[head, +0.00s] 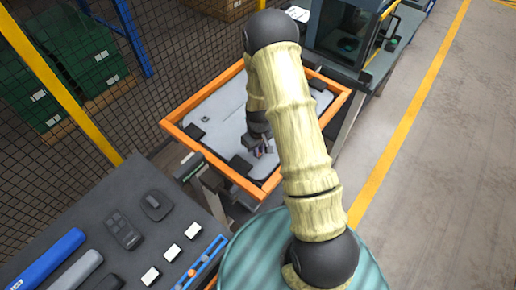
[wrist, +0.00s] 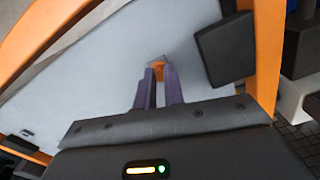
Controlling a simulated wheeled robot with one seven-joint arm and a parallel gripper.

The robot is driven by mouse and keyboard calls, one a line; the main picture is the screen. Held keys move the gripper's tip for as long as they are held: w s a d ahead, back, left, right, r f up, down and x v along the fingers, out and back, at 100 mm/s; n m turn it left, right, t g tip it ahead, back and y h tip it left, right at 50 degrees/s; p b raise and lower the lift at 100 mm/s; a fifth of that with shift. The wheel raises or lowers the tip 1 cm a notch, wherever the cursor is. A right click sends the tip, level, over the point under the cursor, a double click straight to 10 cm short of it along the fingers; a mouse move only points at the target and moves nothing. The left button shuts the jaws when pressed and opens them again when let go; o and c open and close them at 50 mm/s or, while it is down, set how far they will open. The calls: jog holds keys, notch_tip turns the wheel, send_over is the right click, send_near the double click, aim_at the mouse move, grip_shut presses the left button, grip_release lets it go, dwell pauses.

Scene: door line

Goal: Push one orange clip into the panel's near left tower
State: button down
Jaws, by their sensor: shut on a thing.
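The grey door panel (head: 222,118) lies in an orange frame (head: 184,140) ahead of me. My gripper (head: 262,153) is low over the panel's near part. In the wrist view my gripper's two purple-grey fingers (wrist: 159,88) are shut on an orange clip (wrist: 158,67), of which only a small part shows between the fingertips. The clip is at a small grey square tower (wrist: 155,61) on the panel (wrist: 110,65). The fingers hide most of the clip, so I cannot tell how far it sits in the tower.
A black block (wrist: 224,48) on the orange frame stands close to the right of my fingers. A dark bench (head: 150,235) with a blue tool, white blocks and dark devices is at the near left. A mesh fence (head: 100,60) runs along the left.

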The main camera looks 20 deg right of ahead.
dwell(0.3)
jog(key=c, duration=1.4)
grip_release()
notch_tip(320, 180, up, 17)
jog(key=b, duration=0.4)
jog(key=shift+r, duration=0.15)
